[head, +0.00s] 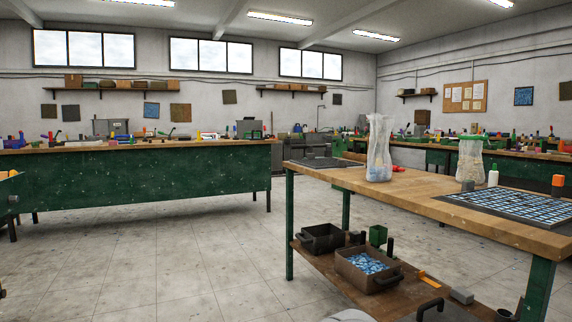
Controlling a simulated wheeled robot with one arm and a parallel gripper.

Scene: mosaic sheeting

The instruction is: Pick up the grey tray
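A flat dark grey tray-like piece (318,163) lies on the wooden top of the near workbench, at its far left end. It is low and seen at a shallow angle, so I cannot tell whether anything lies in it. A blue tile mosaic sheet lies on a grey flat base (479,212) at the right of the same bench. I cannot tell for sure which of the two is the grey tray. My gripper is not in view.
The near workbench (420,190) carries a clear plastic bag (379,150), another bag (470,160) and a white bottle (493,174). Its lower shelf holds a bin of blue tiles (366,278). A long green bench (140,185) stands left; open tiled floor (170,260) lies between.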

